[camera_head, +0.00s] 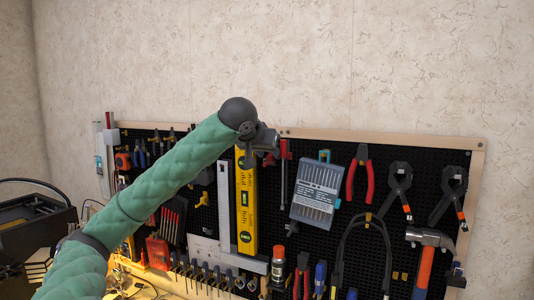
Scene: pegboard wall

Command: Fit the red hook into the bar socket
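My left arm comes in from the lower left and reaches up across the pegboard. Its dark gripper (267,146) is near the top edge of the board, beside the yellow level. A small red piece (284,149) shows right at the gripper's right side, above a thin upright bar (284,180). It may be the red hook, but it is too small to be sure. I cannot tell whether the gripper touches or holds it, as the fingers are small and dark. I cannot make out the bar socket for certain. My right gripper is out of view.
The black pegboard (325,239) has a wooden frame and is crowded with tools. The yellow level (246,205) hangs left of the gripper. A grey bit case (317,193), red pliers (360,174) and a hammer (427,258) hang to the right. The wall above is bare.

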